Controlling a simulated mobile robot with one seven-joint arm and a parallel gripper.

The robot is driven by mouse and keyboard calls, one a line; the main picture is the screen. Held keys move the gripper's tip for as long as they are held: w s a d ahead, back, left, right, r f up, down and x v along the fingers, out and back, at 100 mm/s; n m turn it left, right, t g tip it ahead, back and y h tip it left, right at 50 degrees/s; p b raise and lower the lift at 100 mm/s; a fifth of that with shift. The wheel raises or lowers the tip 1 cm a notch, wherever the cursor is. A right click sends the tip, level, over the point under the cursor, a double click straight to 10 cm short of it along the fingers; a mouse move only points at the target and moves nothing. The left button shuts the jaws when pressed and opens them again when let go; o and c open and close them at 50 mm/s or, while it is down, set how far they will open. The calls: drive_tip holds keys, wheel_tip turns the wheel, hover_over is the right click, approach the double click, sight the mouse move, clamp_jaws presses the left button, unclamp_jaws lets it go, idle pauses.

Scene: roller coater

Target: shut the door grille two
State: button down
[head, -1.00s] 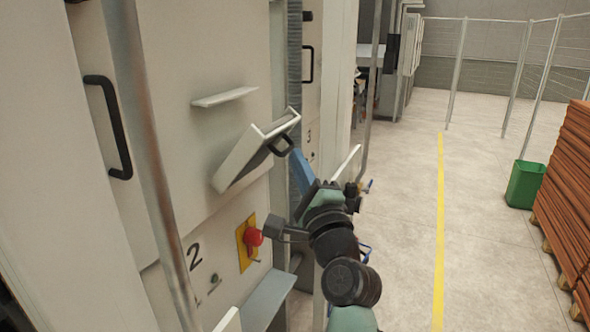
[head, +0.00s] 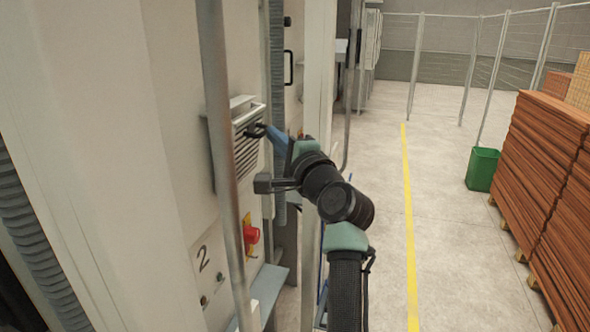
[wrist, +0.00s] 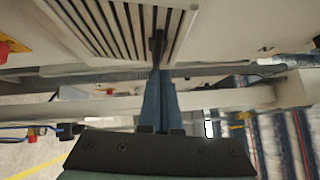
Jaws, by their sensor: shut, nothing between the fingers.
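The door grille two (head: 247,158) is a pale slatted panel on the machine front above the number 2. It stands upright, close to the machine face; I cannot tell whether it is fully flush. A dark handle (head: 253,130) is at its upper part. My gripper (head: 268,131) is shut and empty, its blue fingers reaching to the grille beside the handle. In the wrist view, the shut fingertips (wrist: 158,42) lie in front of the slats (wrist: 115,25), at or very near them; contact is unclear. A vertical post hides the grille's left edge in the head view.
The vertical metal post (head: 219,130) stands in front of the panel. A red knob (head: 251,235) and a grey ledge (head: 266,286) are below the grille. Open floor lies right, with a yellow line (head: 408,220), a green bin (head: 482,169) and stacked boards (head: 535,170).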

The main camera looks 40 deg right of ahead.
drive_tip(key=shift+w+a+r+p, duration=0.2)
drive_tip(key=shift+w+a+r, duration=0.15)
drive_tip(key=shift+w, duration=0.2)
drive_tip(key=shift+w+a+r+p, duration=0.2)
drive_tip(key=shift+w+r, duration=0.2)
drive_tip(key=shift+w, duration=0.15)
drive_tip(key=shift+r, duration=0.1)
